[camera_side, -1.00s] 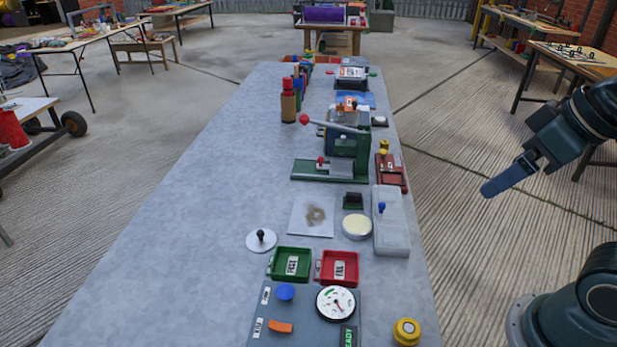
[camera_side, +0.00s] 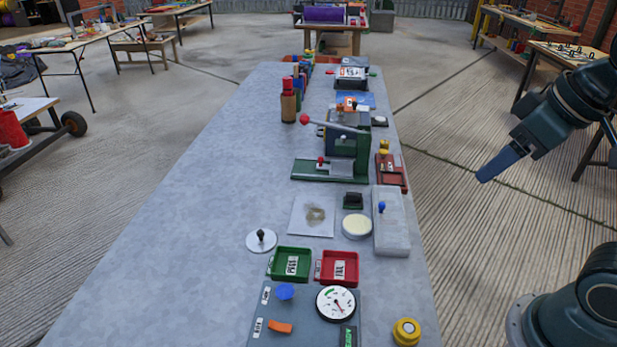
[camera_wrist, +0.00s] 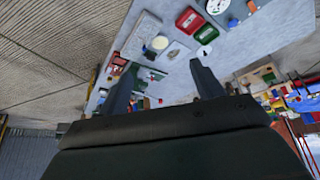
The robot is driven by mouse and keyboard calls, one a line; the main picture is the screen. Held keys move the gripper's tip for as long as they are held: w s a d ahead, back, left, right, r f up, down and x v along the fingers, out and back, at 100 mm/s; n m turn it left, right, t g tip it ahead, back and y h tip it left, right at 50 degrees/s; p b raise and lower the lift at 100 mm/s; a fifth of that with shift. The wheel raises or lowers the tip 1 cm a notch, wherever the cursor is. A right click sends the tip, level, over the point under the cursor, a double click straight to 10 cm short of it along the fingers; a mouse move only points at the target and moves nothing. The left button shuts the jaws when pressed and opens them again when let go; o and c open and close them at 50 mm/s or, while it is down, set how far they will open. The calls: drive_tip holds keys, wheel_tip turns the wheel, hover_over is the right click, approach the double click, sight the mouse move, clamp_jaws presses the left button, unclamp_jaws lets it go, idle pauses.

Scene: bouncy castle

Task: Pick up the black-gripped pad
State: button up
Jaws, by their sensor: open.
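A small dark block with a black top and a greenish base (camera_side: 353,201) sits on the grey bench beside a stained white sheet (camera_side: 313,216); it looks like the black-gripped pad. A white disc with a black knob (camera_side: 261,240) lies further left, so I cannot be fully certain which is meant. My gripper (camera_side: 490,172) is out over the floor to the right of the bench, clear of both. In the wrist view my gripper (camera_wrist: 162,88) has its two fingers spread with nothing between them.
A green lever press (camera_side: 345,150) stands behind. Green (camera_side: 292,264) and red (camera_side: 338,268) trays are in front. The bench's left side is bare.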

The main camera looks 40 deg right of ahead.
drive_tip(key=w+d+r+n+g, duration=0.1)
drive_tip(key=w+n+g, duration=0.1)
drive_tip(key=w, duration=0.8)
drive_tip(key=n+g, duration=0.3)
drive_tip(key=n, duration=0.4)
hover_over(354, 193)
wheel_tip(354, 193, down, 21)
drive_tip(key=shift+d+f, duration=0.15)
drive_tip(key=shift+f, duration=4.25)
drive_tip(key=shift+f, duration=0.15)
drive_tip(key=shift+a+f, duration=0.2)
drive_tip(key=shift+f, duration=2.25)
